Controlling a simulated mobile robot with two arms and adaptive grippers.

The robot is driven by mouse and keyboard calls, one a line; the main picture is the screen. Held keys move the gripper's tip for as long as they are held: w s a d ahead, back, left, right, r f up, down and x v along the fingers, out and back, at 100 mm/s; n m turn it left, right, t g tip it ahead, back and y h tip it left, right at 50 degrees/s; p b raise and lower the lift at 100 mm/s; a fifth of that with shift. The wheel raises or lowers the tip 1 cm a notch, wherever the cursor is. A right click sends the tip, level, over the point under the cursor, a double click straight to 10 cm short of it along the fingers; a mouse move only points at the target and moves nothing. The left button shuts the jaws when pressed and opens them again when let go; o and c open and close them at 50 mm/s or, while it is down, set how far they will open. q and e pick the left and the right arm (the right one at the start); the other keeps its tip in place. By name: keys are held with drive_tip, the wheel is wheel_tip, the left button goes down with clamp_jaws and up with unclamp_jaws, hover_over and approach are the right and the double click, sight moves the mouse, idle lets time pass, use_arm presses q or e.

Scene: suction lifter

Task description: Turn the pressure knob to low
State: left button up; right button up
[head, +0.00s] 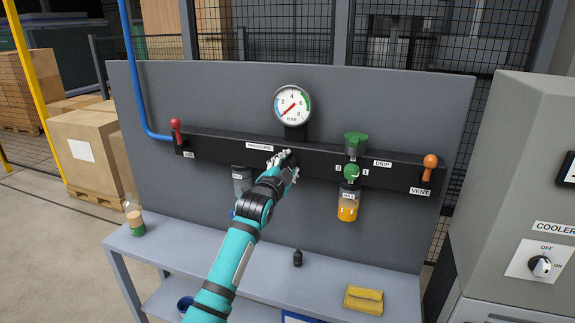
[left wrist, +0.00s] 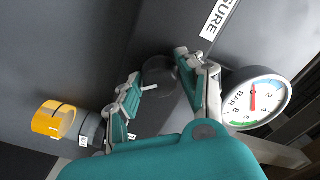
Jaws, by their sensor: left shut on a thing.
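The pressure knob sits on the black rail (head: 222,146) under the gauge. In the head view it is hidden behind my left gripper (head: 290,158). In the left wrist view, a dark round part that looks like the knob (left wrist: 188,82) lies between the two fingers of my left gripper (left wrist: 170,72), which is shut on it. The white pressure gauge (head: 294,105) stands above the rail, its red needle slanting to the lower left; the gauge also shows in the left wrist view (left wrist: 262,98). Knob markings are hidden. My right gripper is out of view.
A red lever (head: 176,125) is at the rail's left end, an orange lever (head: 430,162) at its right. The green-capped drip unit (head: 355,145) with an amber bowl (head: 348,207) is right of my gripper. Below is a grey bench (head: 180,250) with a bottle (head: 134,218) and yellow cloth (head: 363,299).

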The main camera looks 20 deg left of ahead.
use_arm(q)
drive_tip(key=n, duration=0.4)
drive_tip(key=shift+n+p, duration=0.3)
drive_tip(key=shift+p, duration=0.05)
drive_tip(key=n, duration=0.3)
drive_tip(key=shift+f+n+p, duration=0.1)
drive_tip(key=shift+n+p, duration=0.25)
drive_tip(key=shift+n, duration=0.05)
drive_tip(key=n, duration=0.3)
drive_tip(key=shift+n+p, duration=0.3)
drive_tip(key=shift+p, duration=0.1)
drive_tip(key=n+p, duration=0.1)
drive_tip(key=n, duration=0.2)
drive_tip(key=shift+n, duration=0.3)
drive_tip(key=n+p, duration=0.2)
drive_tip(key=n, duration=0.4)
drive_tip(key=n+p, duration=0.2)
drive_tip(key=n, duration=0.4)
drive_tip(key=shift+n, duration=0.3)
